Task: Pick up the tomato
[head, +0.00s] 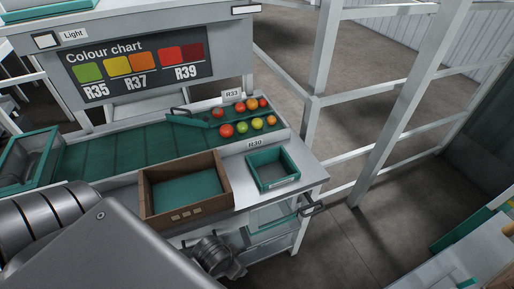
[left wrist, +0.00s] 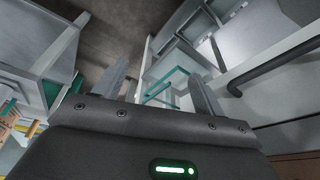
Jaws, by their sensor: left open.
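Several tomatoes, red, orange and green, lie in two short rows at the right end of the green belt (head: 125,145). The back row has an orange-red tomato (head: 240,107). My left gripper (left wrist: 160,72) shows in the left wrist view with its two fingers apart and nothing between them. It faces grey bench framework and the floor; no tomato shows there. My right gripper is not in view.
A brown box (head: 222,188) and a small teal crate (head: 290,179) stand on the bench before the belt. A colour chart (head: 135,65) hangs behind. A teal bin (head: 52,150) is at left. White posts (head: 318,95) stand at right. A dark handle (left wrist: 275,68) is near my gripper.

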